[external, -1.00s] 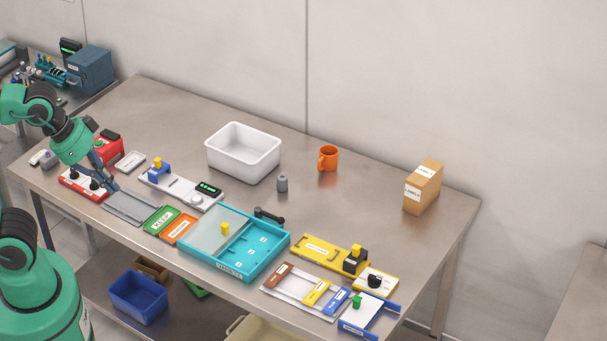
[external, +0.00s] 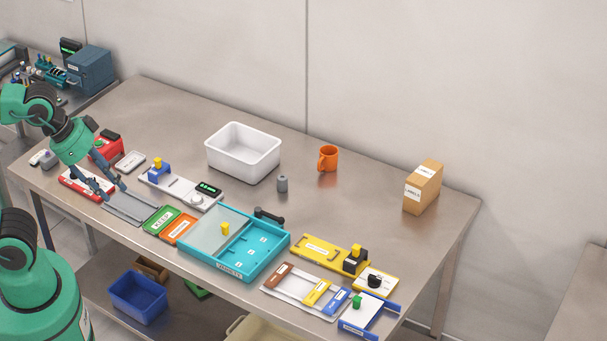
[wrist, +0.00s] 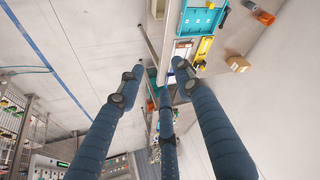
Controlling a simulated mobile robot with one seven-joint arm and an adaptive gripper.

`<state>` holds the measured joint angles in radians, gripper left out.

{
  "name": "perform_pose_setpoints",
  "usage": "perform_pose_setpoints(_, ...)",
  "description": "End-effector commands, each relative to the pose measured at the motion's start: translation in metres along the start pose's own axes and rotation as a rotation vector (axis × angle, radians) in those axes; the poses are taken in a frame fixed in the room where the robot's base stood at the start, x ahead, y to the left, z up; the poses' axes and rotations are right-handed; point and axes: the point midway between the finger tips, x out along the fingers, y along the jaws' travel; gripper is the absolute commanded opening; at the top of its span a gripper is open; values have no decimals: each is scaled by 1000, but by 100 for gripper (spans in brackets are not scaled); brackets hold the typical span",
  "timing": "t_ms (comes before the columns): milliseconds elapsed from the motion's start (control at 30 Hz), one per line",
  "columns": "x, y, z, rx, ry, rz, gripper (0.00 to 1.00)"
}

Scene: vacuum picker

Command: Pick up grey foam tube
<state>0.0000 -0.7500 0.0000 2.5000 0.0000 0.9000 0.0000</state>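My gripper (external: 107,184) is at the left of the table, above a grey flat tray (external: 131,208). Its blue-grey fingers point down, spread apart and open, with no object seen held. In the wrist view my gripper (wrist: 158,68) shows two long outer fingers and a slender blue-grey part between them. No other clear grey tube shows.
Near my gripper lie a red-and-white panel (external: 84,183) and a pale plate with a blue block (external: 159,174). A white bin (external: 243,165), orange mug (external: 328,159), turquoise tray (external: 247,268) and cardboard box (external: 423,188) stand farther right.

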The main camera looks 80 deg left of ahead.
Motion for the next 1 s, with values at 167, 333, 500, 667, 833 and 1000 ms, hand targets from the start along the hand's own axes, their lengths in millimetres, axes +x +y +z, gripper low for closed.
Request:
perform_pose_setpoints(167, 0, 0, 0, 0, 0, 0, 48)
perform_pose_setpoints(333, 0, 0, -1, 0, 0, 0, 48)
perform_pose_setpoints(500, -1, -2, -9, 7, -6, -3, 48)
perform_pose_setpoints(667, -2, -7, -29, 26, -22, -9, 48)
perform_pose_setpoints(833, -1, -16, -63, 57, -47, -18, 48)
perform_pose_setpoints(1000, 5, -29, -101, 95, -77, -26, 48)
